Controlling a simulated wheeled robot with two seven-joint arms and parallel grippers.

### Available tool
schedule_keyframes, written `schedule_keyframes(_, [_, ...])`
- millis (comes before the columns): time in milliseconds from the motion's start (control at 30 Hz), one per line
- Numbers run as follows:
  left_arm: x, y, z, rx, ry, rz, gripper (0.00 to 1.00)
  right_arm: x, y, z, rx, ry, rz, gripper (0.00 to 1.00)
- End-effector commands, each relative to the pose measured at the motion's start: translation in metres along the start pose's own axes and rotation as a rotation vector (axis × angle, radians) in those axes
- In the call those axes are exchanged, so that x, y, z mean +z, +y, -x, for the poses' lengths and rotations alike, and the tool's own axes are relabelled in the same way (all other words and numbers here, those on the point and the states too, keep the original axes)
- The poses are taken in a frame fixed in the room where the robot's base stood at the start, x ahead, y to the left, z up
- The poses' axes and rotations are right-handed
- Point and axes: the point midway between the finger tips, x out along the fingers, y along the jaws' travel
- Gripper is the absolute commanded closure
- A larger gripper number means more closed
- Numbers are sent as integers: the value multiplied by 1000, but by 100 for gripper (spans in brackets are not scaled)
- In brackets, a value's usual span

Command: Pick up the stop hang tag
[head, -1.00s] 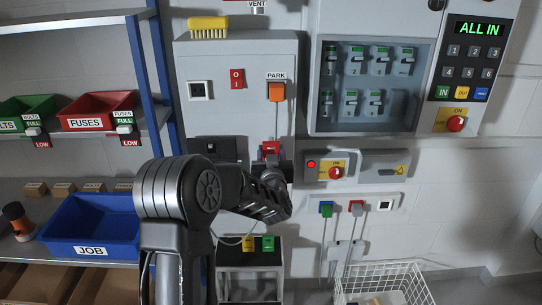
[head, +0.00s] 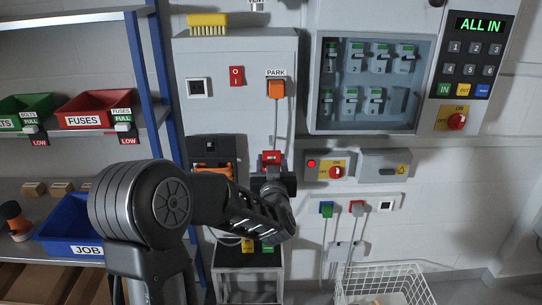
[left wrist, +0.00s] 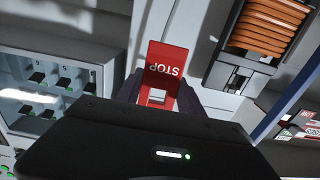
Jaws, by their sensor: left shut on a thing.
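The stop hang tag (left wrist: 167,68) is a red plate with white STOP lettering, upside down in the left wrist view. In the head view the red tag (head: 271,157) shows in front of the lower part of the white cabinet. My left gripper (head: 272,172) is shut on the tag, and its dark fingers lie on both sides of it in the left wrist view (left wrist: 158,95). The tag's lower part is hidden by the gripper. I cannot tell whether the tag still touches its support. My right gripper is not in view.
The white cabinet (head: 215,60) carries an orange PARK plug (head: 276,89) with a hanging cord. A dark holder with a coiled orange hose (left wrist: 268,25) is beside the tag. A red rotary switch (head: 336,172) sits to the right. A white wire basket (head: 390,280) stands below.

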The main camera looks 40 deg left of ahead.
Motion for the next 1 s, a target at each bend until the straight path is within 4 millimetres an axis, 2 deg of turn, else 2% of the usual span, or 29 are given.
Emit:
schedule_keyframes(33, [2, 1, 16, 4, 1, 2, 100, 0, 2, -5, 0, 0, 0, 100])
schedule_keyframes(200, [0, 1, 62, 4, 2, 2, 100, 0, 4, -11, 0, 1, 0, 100])
schedule_keyframes(400, [0, 0, 97, 2, 0, 1, 100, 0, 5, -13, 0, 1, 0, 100])
schedule_keyframes(600, [0, 0, 108, 1, 1, -1, 100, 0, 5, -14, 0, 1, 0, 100])
schedule_keyframes(1000, [0, 0, 107, 0, 0, 0, 100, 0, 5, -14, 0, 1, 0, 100])
